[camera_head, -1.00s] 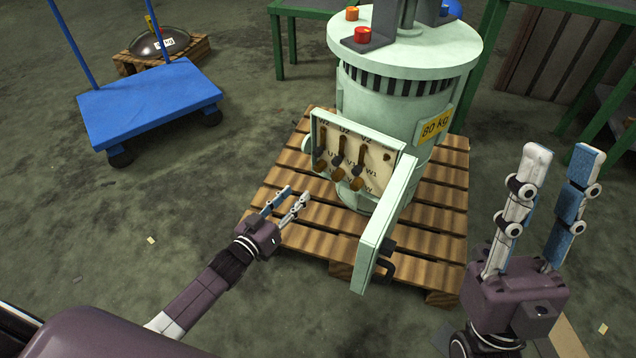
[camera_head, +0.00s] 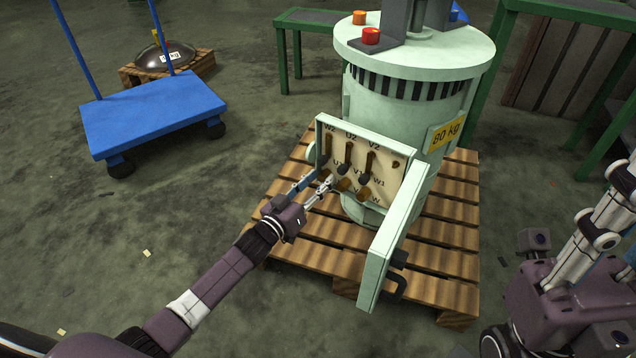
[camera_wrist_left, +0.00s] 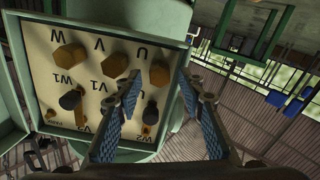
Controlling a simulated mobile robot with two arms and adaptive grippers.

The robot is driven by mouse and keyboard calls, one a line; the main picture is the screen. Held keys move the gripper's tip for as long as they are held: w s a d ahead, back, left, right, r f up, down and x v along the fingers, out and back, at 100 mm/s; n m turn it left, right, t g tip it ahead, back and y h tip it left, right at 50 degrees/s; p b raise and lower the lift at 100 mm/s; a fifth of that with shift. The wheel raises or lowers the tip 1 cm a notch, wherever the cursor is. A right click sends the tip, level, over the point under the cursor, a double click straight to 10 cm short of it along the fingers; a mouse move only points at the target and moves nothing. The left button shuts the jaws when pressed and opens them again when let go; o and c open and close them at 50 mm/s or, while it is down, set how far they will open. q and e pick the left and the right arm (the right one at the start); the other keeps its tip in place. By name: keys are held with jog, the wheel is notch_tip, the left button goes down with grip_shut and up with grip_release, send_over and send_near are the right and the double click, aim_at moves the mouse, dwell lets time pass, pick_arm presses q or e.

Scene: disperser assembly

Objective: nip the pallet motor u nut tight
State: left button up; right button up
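The green pallet motor (camera_head: 405,105) stands on a wooden pallet, its terminal box (camera_head: 350,150) open with lettered brass nuts. In the left wrist view the brass U nut (camera_wrist_left: 160,73) lies beyond and between the two blue-padded fingers of my left gripper (camera_wrist_left: 158,85), with room on both sides. The V nut (camera_wrist_left: 115,65) and W nut (camera_wrist_left: 68,57) sit beside it. In the head view my left gripper (camera_head: 317,183) is at the box's lower left, partly covering the U nut. My right gripper (camera_head: 608,215) is cut off at the right edge; its fingertips are not clear.
The box's open lid (camera_head: 385,255) sticks out to the right of the left gripper. The wooden pallet (camera_head: 450,235) lies underneath. A blue trolley (camera_head: 150,105) stands at the left, and a green table (camera_head: 305,20) behind.

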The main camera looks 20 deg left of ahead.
pick_arm(q)
jog(key=shift+c, duration=0.6)
grip_shut()
